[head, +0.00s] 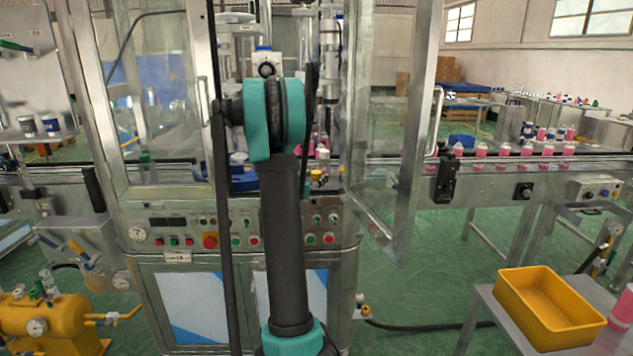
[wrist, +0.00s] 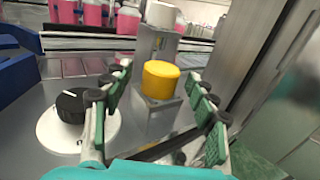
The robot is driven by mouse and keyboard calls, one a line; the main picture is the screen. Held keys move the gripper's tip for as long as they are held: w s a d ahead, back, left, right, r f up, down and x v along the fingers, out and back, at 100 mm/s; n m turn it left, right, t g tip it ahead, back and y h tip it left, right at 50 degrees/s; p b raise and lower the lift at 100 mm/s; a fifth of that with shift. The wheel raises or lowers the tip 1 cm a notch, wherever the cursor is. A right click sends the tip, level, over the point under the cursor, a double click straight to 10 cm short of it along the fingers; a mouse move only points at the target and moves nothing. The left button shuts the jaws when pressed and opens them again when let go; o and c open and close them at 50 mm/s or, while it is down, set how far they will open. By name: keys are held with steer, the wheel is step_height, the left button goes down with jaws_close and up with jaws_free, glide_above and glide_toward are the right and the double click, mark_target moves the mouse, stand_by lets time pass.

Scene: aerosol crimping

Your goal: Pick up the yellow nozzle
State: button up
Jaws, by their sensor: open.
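The yellow nozzle (wrist: 161,80) is a short rounded cap on top of a grey block (wrist: 157,115) in the wrist view. My gripper (wrist: 160,112) is open, with its green-padded fingers apart on the left and right of the nozzle and the block. No contact with the nozzle shows. In the head view a small yellow piece (head: 317,175) shows inside the machine, just right of my arm. My gripper is hidden behind my arm in that view.
A black knob on a white round base (wrist: 72,108) stands left of the block. Pink bottles line a conveyor (head: 490,165) at the right. The machine's glass door (head: 385,130) stands open. A yellow bin (head: 548,310) sits on a side table.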

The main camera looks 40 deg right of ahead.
mark_target(316, 172)
steer(key=shift+w+d, duration=0.25)
steer(key=shift+d, duration=0.3)
steer(key=shift+c, duration=0.3)
jaws_close()
step_height(316, 172, up, 20)
stand_by(0.4)
